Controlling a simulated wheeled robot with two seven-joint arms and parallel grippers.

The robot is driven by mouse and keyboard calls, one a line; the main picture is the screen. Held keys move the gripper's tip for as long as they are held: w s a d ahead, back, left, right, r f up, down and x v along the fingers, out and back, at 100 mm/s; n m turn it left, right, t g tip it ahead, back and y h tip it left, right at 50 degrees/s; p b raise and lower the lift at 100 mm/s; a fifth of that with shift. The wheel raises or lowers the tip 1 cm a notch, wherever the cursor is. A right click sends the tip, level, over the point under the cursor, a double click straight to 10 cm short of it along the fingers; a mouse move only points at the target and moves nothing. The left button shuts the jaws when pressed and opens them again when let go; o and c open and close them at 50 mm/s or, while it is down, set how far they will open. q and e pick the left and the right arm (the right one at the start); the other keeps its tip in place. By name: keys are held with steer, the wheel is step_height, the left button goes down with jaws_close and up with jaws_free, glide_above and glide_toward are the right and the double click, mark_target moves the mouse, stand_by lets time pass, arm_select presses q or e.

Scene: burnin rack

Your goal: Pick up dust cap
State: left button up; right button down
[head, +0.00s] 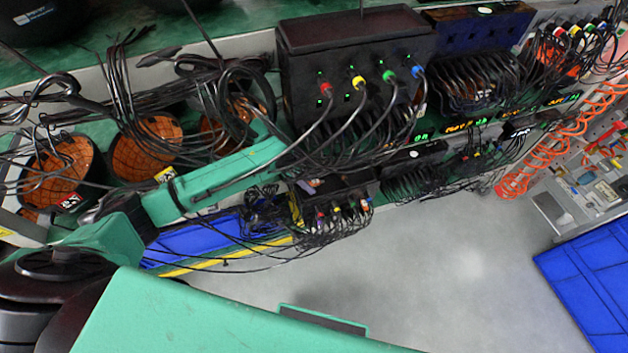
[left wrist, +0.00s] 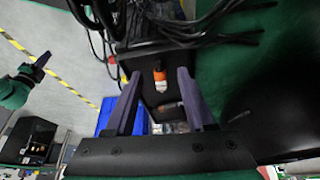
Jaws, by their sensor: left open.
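My left gripper (left wrist: 158,92) is open in the left wrist view, its two dark purple fingers reaching toward the face of a black box. An orange cap (left wrist: 160,83) sits on that box, between the fingertips in the picture. I see no contact, and the depth between them is unclear. In the head view, a black box (head: 358,35) carries a red cap (head: 326,89), a yellow cap (head: 358,82), a green cap (head: 389,73) and a blue cap (head: 418,72). My left fingertips are hard to make out there. Part of my right gripper (left wrist: 36,70) seems to show in the left wrist view.
Black cables hang thickly around the boxes and my left arm. Orange meshed round units (head: 143,152) stand on the left. A lower black unit (head: 345,185) bears more coloured caps. A coiled orange hose (head: 575,125) hangs right. The grey floor (head: 440,270) is clear beside a blue surface (head: 590,280).

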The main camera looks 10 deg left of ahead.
mark_target(314, 181)
arm_select(q)
steer(key=shift+a, duration=0.1)
steer(key=shift+c, duration=1.3)
jaws_close()
steer(key=shift+r, duration=0.6)
step_height(314, 181, up, 2)
steer(key=shift+r+b, duration=0.1)
steer(key=shift+b, duration=0.5)
steer(key=s+d+b, duration=0.1)
steer(key=s+d, duration=0.4)
steer(key=s, duration=0.2)
steer(key=s+d+b, duration=0.2)
steer(key=s+d, duration=0.2)
steer(key=s, duration=0.4)
steer(key=shift+s+d, duration=0.15)
steer(key=shift+d, duration=0.25)
